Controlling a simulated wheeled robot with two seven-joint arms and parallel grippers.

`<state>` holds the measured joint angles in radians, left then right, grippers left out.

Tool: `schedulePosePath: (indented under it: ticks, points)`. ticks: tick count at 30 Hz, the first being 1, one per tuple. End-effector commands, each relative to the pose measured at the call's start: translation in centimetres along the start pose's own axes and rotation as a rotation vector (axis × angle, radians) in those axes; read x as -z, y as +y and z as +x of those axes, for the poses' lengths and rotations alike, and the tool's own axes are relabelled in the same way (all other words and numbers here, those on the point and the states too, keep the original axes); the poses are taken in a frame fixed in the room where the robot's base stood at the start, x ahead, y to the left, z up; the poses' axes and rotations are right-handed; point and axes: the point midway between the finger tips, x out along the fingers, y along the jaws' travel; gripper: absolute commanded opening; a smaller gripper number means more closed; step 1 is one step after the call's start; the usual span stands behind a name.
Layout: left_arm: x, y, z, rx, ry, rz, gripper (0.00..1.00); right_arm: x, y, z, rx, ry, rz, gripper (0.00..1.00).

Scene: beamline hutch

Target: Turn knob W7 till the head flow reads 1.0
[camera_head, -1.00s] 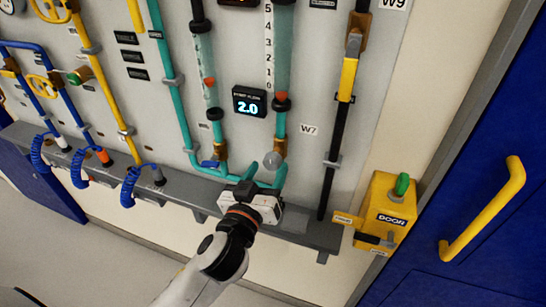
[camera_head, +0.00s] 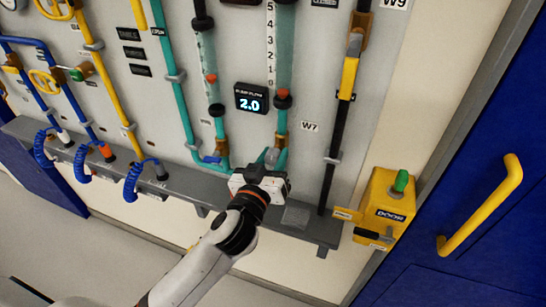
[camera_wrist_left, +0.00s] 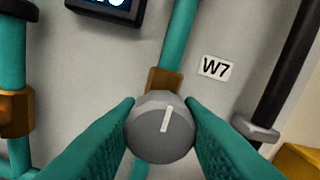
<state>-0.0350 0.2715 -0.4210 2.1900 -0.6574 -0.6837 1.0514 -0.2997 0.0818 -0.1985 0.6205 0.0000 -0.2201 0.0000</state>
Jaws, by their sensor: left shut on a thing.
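Knob W7 is a grey round knob (camera_wrist_left: 160,128) with a white pointer line, on a teal pipe below a brass fitting. It also shows in the head view (camera_head: 271,156), partly hidden by my gripper. The W7 label (camera_wrist_left: 216,67) is to its right. My left gripper (camera_wrist_left: 161,120) is shut on the knob, one teal finger on each side. The same gripper shows in the head view (camera_head: 268,168). The pointer line stands nearly upright in the wrist view, leaning slightly right at its top. The head flow display (camera_head: 251,99) reads 2.0. My right gripper is not in view.
A grey ledge (camera_head: 190,187) runs along the panel below the pipes. A black pipe with a yellow handle (camera_head: 349,78) is right of the knob. A yellow door box (camera_head: 384,208) and a blue door with a yellow handle (camera_head: 482,207) are further right.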

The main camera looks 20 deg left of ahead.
Motion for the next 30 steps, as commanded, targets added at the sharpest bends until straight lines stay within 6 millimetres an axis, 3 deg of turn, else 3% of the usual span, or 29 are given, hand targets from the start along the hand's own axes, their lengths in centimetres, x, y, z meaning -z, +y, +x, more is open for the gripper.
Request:
schedulePosePath:
  ticks: [8,30]
  points:
    - [-0.1,0.0,0.0,-0.002,0.000,0.079,0.11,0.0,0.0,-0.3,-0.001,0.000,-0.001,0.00]
    - [-0.1,0.0,0.0,-0.002,0.000,0.510,0.11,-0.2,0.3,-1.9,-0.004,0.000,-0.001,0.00]
